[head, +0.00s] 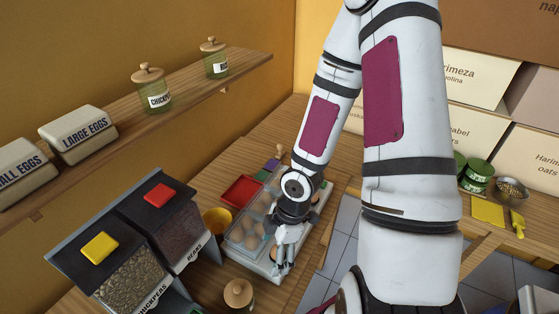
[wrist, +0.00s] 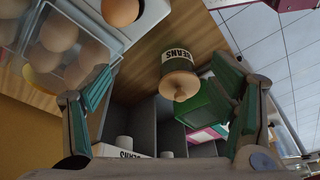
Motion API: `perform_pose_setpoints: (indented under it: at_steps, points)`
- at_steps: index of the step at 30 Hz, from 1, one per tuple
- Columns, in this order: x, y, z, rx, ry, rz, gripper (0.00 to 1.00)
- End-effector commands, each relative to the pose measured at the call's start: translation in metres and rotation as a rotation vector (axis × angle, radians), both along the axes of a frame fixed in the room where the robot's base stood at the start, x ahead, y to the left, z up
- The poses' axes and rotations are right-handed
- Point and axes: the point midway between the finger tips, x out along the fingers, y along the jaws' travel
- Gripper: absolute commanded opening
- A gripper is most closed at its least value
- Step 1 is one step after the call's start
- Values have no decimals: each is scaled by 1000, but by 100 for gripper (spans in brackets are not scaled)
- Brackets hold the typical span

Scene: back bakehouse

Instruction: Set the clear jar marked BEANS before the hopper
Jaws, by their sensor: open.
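The clear jar marked BEANS (wrist: 176,65) has a wooden lid with a round knob and stands on the wooden bench in the wrist view. A wooden-lidded jar (head: 239,292) at the bottom of the head view appears to be the same one; its label is hidden there. My gripper (wrist: 160,100) is open and empty, its fingers at either side of the jar in the picture, with no visible contact. In the head view my gripper (head: 281,268) is over the near end of the egg tray. The BEANS hopper (head: 178,225) has a red lid knob, left of the tray.
The CHICKPEAS hopper (head: 118,270) stands beside it. The egg tray (head: 232,252) with its clear cover is close to my gripper. A green box (wrist: 203,103) is close beside the jar. A CHICKPEAS jar (head: 152,92) stands on the shelf (head: 105,150). Tiled floor lies beyond the bench edge.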

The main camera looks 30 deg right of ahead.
Motion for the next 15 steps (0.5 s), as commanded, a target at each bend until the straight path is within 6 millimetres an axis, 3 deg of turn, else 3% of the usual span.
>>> perform_pose_setpoints:
  at_steps: [3, 6, 10, 15]
  points:
    - [16, -31, 37, -152, -6, -117, 77]
    - [25, -48, 70, -248, -17, -238, 77]
    - [33, -62, 119, -334, -56, -408, 77]
    - [33, -64, 185, -375, -125, -644, 77]
